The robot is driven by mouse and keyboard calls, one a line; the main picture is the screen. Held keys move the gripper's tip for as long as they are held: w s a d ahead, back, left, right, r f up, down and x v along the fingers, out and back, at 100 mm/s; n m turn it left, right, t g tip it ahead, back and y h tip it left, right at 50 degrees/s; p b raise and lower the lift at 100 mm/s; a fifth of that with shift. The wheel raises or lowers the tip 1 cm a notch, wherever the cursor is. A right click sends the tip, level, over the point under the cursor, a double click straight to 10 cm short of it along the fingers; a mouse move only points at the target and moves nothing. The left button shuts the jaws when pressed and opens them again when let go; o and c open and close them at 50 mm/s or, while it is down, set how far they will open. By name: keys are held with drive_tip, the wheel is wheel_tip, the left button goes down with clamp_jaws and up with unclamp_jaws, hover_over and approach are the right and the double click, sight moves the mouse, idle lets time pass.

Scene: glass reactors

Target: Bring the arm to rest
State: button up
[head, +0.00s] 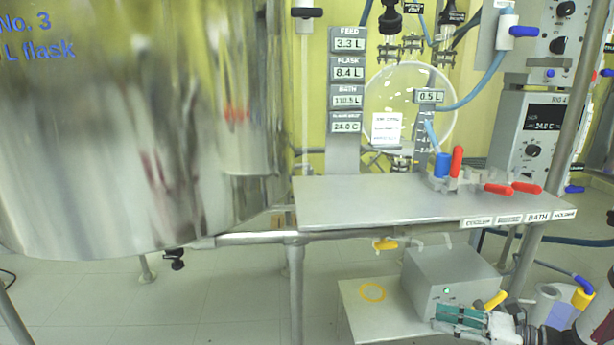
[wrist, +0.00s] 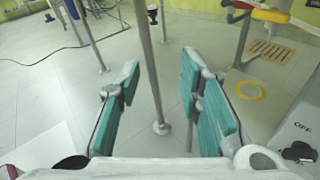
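My gripper (head: 440,318) is at the lower right of the head view, in front of the low grey box and below the steel shelf. In the wrist view my gripper (wrist: 160,75) shows its two teal-padded fingers spread apart, with nothing held between them. A metal leg (wrist: 150,70) shows in the gap between the fingers, standing on the floor beyond them. I cannot tell how far it is from the fingertips.
A large steel vessel (head: 100,150) fills the left. The steel shelf (head: 380,200) carries valves with red handles (head: 457,162). Below it are a grey box (head: 450,275) with a green light and a yellow ring (head: 372,292). Open floor (head: 215,300) lies left.

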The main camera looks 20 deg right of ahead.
drive_tip(key=s+a+r+n+g, duration=0.2)
drive_tip(key=a+r+n+g, duration=0.5)
drive_tip(key=a, duration=0.4)
drive_tip(key=s+a+r+n+g, duration=0.2)
drive_tip(key=a+r+n+g, duration=0.4)
drive_tip(key=a+r+n, duration=0.4)
drive_tip(key=s+a+r+n+h, duration=0.25)
drive_tip(key=s+n+h, duration=0.3)
drive_tip(key=s, duration=0.35)
drive_tip(key=s+a+r+n+h, duration=0.1)
drive_tip(key=s+a+n+h, duration=0.3)
drive_tip(key=s+n, duration=0.4)
wheel_tip(320, 180, up, 35)
drive_tip(key=d+t+p, duration=0.1)
drive_tip(key=t+p, duration=0.3)
drive_tip(key=p, duration=2.9)
drive_tip(key=shift+s+m, duration=0.35)
drive_tip(key=shift+h, duration=0.25)
